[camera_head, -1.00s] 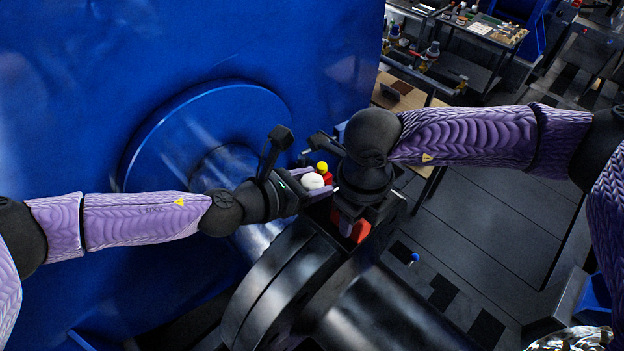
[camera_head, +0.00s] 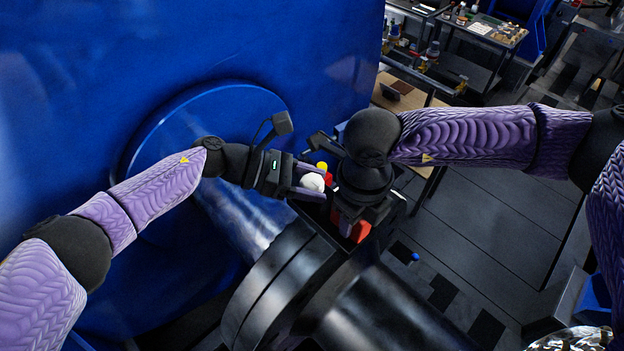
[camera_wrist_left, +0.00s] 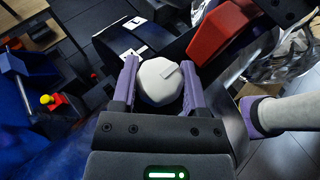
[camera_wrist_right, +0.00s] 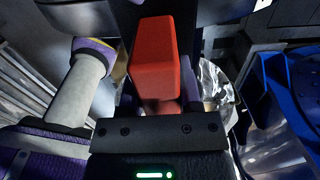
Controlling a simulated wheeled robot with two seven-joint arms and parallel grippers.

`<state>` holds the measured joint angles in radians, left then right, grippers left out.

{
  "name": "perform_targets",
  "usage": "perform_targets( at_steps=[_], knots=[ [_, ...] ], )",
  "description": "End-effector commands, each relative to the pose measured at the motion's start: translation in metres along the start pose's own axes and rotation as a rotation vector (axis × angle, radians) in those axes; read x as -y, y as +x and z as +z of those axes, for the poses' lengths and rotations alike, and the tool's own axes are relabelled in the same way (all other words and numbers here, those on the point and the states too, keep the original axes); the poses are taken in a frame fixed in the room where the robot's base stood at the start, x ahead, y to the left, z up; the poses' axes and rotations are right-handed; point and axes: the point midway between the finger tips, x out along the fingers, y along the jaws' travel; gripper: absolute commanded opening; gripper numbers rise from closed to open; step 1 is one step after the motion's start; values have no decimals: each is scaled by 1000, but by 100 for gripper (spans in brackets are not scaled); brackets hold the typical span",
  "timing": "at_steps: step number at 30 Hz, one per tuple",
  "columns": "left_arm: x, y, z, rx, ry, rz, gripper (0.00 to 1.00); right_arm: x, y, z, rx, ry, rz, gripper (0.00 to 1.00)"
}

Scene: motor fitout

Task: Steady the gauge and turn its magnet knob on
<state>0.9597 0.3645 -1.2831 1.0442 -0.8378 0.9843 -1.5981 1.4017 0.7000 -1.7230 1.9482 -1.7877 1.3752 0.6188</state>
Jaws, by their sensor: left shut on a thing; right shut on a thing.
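The white magnet knob (camera_head: 313,182) sits on the dark gauge base at the top of the black ringed shaft coupling. In the left wrist view the knob (camera_wrist_left: 160,81) is round with a raised pointer bar toward the right. My left gripper (camera_head: 309,181) has its purple fingers shut on opposite sides of it. A red block (camera_head: 360,230), seemingly part of the gauge, stands beside the knob. In the right wrist view the red block (camera_wrist_right: 154,60) lies between the fingers of my right gripper (camera_wrist_right: 157,90), shut on it. The gauge's dial is not clearly visible.
The large blue motor housing (camera_head: 330,80) fills the left and back. The black coupling and shaft (camera_head: 385,310) lie below the grippers. A workbench (camera_head: 490,32) with small items stands far off.

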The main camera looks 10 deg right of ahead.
Motion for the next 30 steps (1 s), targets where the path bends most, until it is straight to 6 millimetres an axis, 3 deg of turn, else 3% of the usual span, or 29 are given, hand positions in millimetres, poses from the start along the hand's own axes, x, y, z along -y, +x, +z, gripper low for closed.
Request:
perform_targets(
  at_steps=[16,17,18,19,26,30],
  knots=[
    [2,0,0,2,6,-27,0,0,0,0,1,-2,1,0],
    [2,0,0,2,6,-27,59,0,0,0,2,-2,1,0],
    [2,0,0,2,6,-27,67,0,0,0,2,-2,1,0],
    [1,0,0,2,6,-27,72,0,0,0,2,-2,1,0],
    [1,0,0,2,7,-25,72,0,0,0,1,-1,1,0],
    [0,-15,0,2,7,-22,72,0,0,0,1,-1,1,0]
  ],
)
